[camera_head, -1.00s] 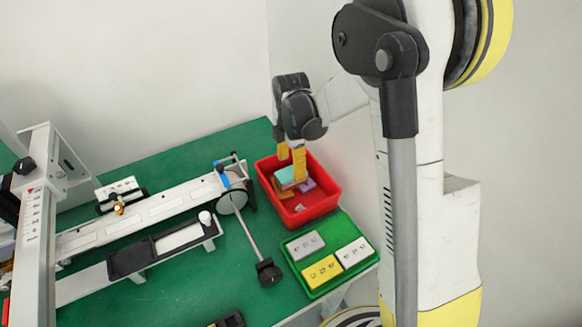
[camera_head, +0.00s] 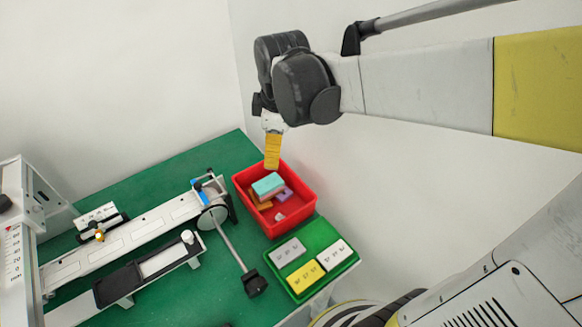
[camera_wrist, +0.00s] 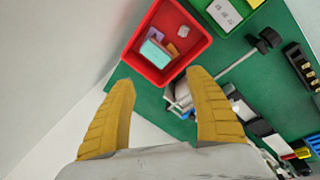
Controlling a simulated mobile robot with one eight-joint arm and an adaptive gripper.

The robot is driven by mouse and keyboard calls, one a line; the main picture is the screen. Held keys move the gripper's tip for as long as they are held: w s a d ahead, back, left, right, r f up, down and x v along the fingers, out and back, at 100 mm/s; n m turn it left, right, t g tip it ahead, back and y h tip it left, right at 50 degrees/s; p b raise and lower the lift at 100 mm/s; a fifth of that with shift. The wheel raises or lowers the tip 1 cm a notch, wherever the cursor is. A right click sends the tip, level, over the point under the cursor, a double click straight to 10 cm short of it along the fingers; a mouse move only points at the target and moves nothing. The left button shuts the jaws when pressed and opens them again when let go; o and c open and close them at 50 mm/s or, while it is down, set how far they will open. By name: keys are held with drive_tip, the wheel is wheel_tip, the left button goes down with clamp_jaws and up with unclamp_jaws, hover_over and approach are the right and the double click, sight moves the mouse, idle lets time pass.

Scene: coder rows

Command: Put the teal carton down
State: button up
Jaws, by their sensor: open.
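The teal carton (camera_head: 268,184) lies in the red bin (camera_head: 304,220), on top of or against an orange block and beside a purple block. In the wrist view the teal carton (camera_wrist: 155,53) rests inside the red bin (camera_wrist: 192,60), apart from my fingers. My gripper (camera_head: 272,166) is above the far edge of the bin in the head view. In the wrist view my gripper (camera_wrist: 160,108) shows two yellow fingers spread wide with nothing between them.
A green tray (camera_head: 325,277) with white, grey and yellow blocks stands beside the bin. A white rail apparatus (camera_head: 135,230) and a rod with a black end (camera_head: 254,284) lie on the green table (camera_head: 140,182). A pale wall rises behind.

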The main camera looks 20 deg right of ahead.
drive_tip(key=s+r+m+t, duration=0.2)
drive_tip(key=s+m+t, duration=0.2)
drive_tip(key=s+m, duration=0.8)
drive_tip(key=shift+s, duration=0.15)
idle(0.7)
